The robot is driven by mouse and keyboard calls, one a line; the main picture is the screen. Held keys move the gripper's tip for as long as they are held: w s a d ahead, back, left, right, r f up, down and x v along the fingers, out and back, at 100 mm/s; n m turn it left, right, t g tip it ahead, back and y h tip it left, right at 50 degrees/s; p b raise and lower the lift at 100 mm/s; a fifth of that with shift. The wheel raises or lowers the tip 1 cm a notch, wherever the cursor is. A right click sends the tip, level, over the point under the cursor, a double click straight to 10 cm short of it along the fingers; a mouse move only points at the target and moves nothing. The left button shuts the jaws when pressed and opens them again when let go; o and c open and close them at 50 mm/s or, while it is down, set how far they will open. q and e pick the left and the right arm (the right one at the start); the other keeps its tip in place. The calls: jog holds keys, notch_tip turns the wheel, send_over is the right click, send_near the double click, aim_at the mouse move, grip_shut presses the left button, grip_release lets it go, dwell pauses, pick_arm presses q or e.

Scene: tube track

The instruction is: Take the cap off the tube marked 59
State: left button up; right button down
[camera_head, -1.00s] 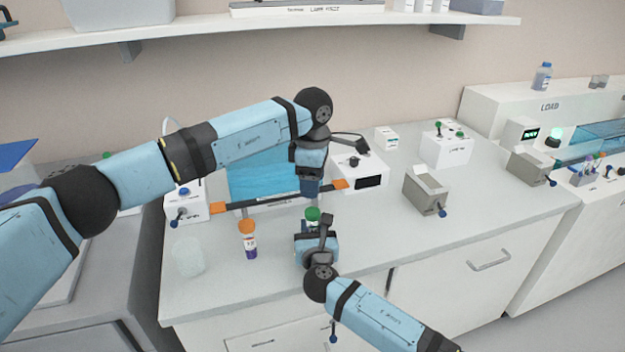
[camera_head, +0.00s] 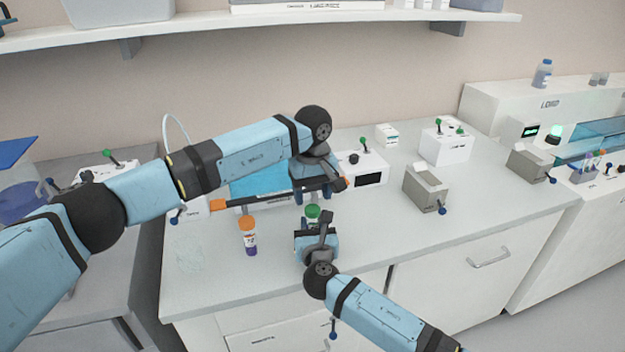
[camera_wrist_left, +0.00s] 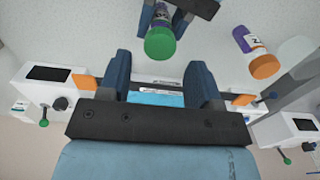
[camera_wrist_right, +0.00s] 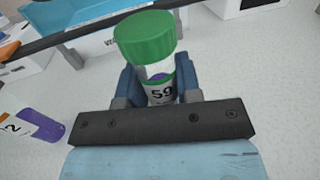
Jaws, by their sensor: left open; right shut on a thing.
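The tube marked 59 (camera_wrist_right: 160,88) stands upright with its green cap (camera_wrist_right: 146,36) on. My right gripper (camera_wrist_right: 158,92) is shut on the tube's body below the cap. In the head view the green cap (camera_head: 312,211) shows just above my right gripper (camera_head: 316,232). My left gripper (camera_head: 314,196) is open and empty, above and behind the cap, with its fingers pointing down. In the left wrist view the green cap (camera_wrist_left: 161,44) lies beyond the open fingers of my left gripper (camera_wrist_left: 160,78), apart from them. The lower tube is partly hidden by my right gripper.
A blue-windowed device with a dark bar (camera_head: 262,200) is behind. The front counter is mostly clear.

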aim_at(312, 208)
pick_arm(q)
jog(key=shift+f, duration=1.95)
